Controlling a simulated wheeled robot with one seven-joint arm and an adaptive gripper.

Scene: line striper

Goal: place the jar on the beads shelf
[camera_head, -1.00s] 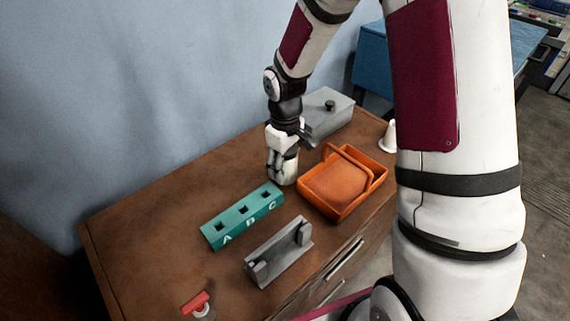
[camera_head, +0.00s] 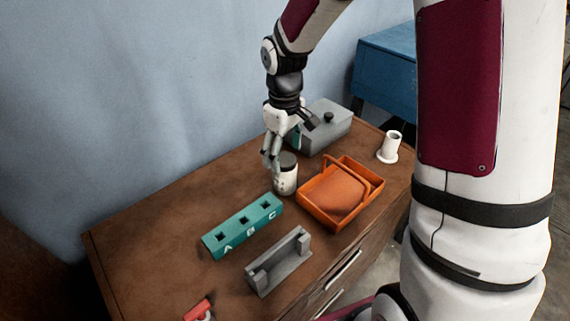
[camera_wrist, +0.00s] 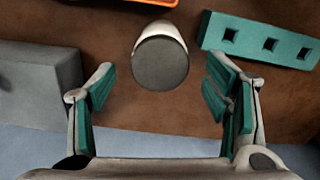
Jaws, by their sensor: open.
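The jar (camera_head: 287,180) is white with a dark lid and stands upright on the brown dresser top, between the teal block and the orange tray. It also shows from above in the wrist view (camera_wrist: 161,60), its dark lid facing the camera. My gripper (camera_head: 271,163) is open beside and slightly above the jar on its wall side. In the wrist view my gripper (camera_wrist: 160,90) has its teal-padded fingers spread wide, with the jar beyond the fingertips and nothing held. I cannot make out a beads shelf in these views.
A teal block (camera_head: 242,226) with several square holes lies left of the jar. The orange tray (camera_head: 330,212) is close on its right. A grey box (camera_head: 322,128) stands behind, a white cup-like piece (camera_head: 390,147) at the right, and a grey bracket (camera_head: 278,262) in front.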

